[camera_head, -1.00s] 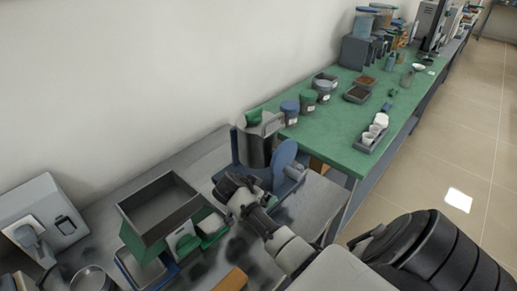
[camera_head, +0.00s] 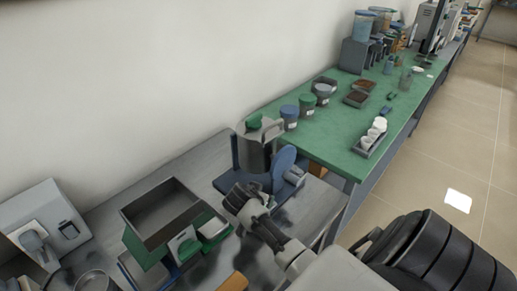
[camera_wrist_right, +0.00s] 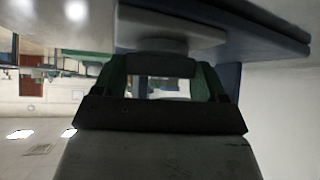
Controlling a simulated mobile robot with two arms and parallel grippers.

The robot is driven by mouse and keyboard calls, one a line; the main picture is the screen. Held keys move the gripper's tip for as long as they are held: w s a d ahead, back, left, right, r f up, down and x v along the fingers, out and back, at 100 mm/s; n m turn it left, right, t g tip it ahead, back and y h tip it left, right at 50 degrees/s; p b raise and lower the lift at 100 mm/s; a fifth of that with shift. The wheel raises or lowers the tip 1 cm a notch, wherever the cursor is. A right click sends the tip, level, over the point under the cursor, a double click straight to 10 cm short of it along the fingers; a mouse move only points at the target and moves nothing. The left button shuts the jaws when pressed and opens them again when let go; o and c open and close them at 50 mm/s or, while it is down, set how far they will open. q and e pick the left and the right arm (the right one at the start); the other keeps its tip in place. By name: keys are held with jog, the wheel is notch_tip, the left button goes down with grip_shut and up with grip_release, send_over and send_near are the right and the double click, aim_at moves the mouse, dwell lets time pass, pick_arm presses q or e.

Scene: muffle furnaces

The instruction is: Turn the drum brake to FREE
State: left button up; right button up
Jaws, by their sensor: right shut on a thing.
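The drum (camera_head: 255,154) is a grey cylinder with a green top piece (camera_head: 254,122). It stands in a blue frame (camera_head: 233,155) on the grey bench, with a blue disc (camera_head: 284,162) at its right. My right gripper (camera_head: 236,196) is at the near left side of the frame, shut on a small part taken to be the drum brake; the fingers hide it in the head view. In the right wrist view the green-sided fingers (camera_wrist_right: 162,82) close in front of a grey round part (camera_wrist_right: 165,45). The brake's marking cannot be read. My left gripper is not in view.
A grey open tray (camera_head: 162,212) on green supports stands left of the drum. A grey box with a switch (camera_head: 45,225) is at the far left. The green bench (camera_head: 340,135) behind holds jars and white cups (camera_head: 374,132). The wall is close behind.

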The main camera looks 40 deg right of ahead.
jog(key=n+p, duration=0.1)
jog(key=n+t+y, duration=0.1)
jog(key=n+t+p, duration=0.1)
jog(key=shift+s+d+r+n+p, duration=0.15)
jog(key=shift+r+n+p, duration=0.1)
jog(key=shift+n+p, duration=0.15)
jog(key=n+t+y+p, duration=0.2)
jog(key=n, duration=0.1)
jog(key=shift+p, duration=0.35)
jog(key=n+t+y+p, duration=0.1)
jog(key=n+y, duration=0.1)
jog(key=shift+d+f+n, duration=0.1)
jog(key=shift+d+n, duration=0.05)
jog(key=shift+n, duration=0.25)
jog(key=shift+n+t+y+p, duration=0.3)
jog(key=shift+n+y+p, duration=0.2)
jog(key=shift+n+y, duration=0.4)
jog(key=shift+f+n, duration=0.1)
jog(key=shift+n, duration=0.2)
jog(key=o, duration=0.8)
jog(key=shift+o, duration=0.6)
